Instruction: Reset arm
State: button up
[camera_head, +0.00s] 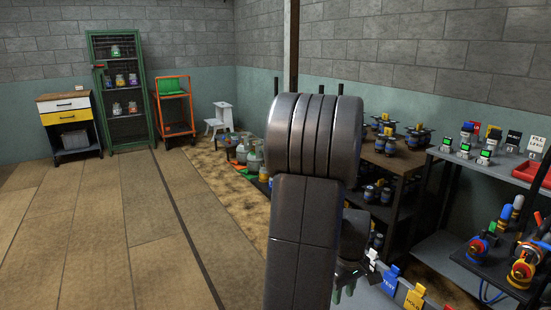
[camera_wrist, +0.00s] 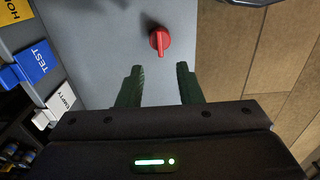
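My gripper (camera_wrist: 159,72) shows in the wrist view with its two green fingers apart and nothing between them. A red knob (camera_wrist: 160,41) on a grey surface (camera_wrist: 110,40) lies just beyond the fingertips, and I see no contact with it. In the head view my raised arm fills the middle of the picture. My gripper is mostly hidden behind the arm there, and only a dark part and green fingertips show low at its right side.
Tags reading TEST (camera_wrist: 36,62) and EMPTY (camera_wrist: 60,98) line the grey surface's left edge. A dark shelf of valves (camera_head: 395,160) and a bench with coloured fittings (camera_head: 500,265) stand at the right. A green cabinet (camera_head: 118,95) is at the back. The left floor (camera_head: 100,230) is clear.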

jog(key=s+d+r+n+g+h+p, duration=0.1)
jog(key=s+d+r+n+g+p, duration=0.1)
jog(key=d+r+n+g+p, duration=0.45)
jog(key=w+a+r+n+t+h+p, duration=0.1)
jog(key=w+r+n+t+h+p, duration=0.1)
jog(key=w+n+h, duration=0.3)
jog(key=w+a+r+n+t+h+p, duration=0.1)
jog(key=w+n+h, duration=0.4)
jog(key=n, duration=0.6)
jog(key=shift+a+r+n+t+h+p, duration=0.4)
jog(key=shift+a+t+h+p, duration=0.1)
jog(key=shift+t+p, duration=0.65)
